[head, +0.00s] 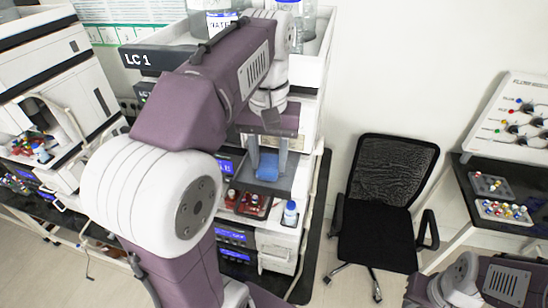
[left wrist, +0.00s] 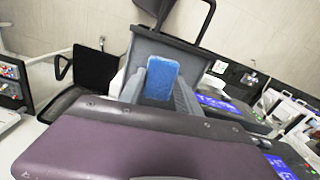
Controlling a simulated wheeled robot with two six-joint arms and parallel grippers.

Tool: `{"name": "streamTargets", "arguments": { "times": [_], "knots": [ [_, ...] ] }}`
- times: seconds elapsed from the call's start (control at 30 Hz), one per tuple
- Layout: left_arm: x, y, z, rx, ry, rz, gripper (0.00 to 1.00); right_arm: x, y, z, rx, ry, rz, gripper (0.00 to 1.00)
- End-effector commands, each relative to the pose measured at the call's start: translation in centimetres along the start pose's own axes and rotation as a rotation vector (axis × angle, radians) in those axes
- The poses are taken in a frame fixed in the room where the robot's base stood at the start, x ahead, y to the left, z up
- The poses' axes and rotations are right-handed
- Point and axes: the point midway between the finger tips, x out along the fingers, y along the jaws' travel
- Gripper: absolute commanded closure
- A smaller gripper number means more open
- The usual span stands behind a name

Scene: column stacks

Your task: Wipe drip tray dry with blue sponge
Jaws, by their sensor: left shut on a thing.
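The blue sponge (head: 267,166) is between the fingers of my left gripper (head: 268,160) in the head view. It also shows in the left wrist view (left wrist: 161,78), clasped between the two grey fingers. My left gripper is shut on it. The dark drip tray (head: 264,183) sticks out from the front of the instrument stack, just under the sponge. In the left wrist view the tray (left wrist: 190,54) lies beyond and around the sponge. I cannot tell whether the sponge touches the tray. My right arm is at the lower right of the head view, but its fingers are out of frame.
The stack labelled LC 1 (head: 297,205) stands behind my left arm. A black chair (head: 383,205) stands to the right. A bench with vial racks (head: 503,211) is at far right.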

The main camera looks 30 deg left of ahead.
Motion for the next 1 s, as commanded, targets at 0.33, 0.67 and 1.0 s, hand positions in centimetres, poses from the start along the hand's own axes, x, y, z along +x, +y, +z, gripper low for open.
{"name": "streamTargets", "arguments": {
  "times": [0.33,0.67,1.0],
  "knots": [
    [0.1,1.7,0.2,-0.001,-0.002,0.001,0.98,-0.3,0.0,0.0,0.0,0.0,0.0,0.84],
    [0.0,-0.9,0.0,-0.003,-0.002,-0.001,0.98,-0.4,0.0,-0.1,0.0,0.0,0.0,0.84],
    [0.1,0.8,0.1,0.003,-0.004,-0.001,0.98,-0.7,0.0,-0.1,0.0,0.0,0.0,0.84]
  ]
}}
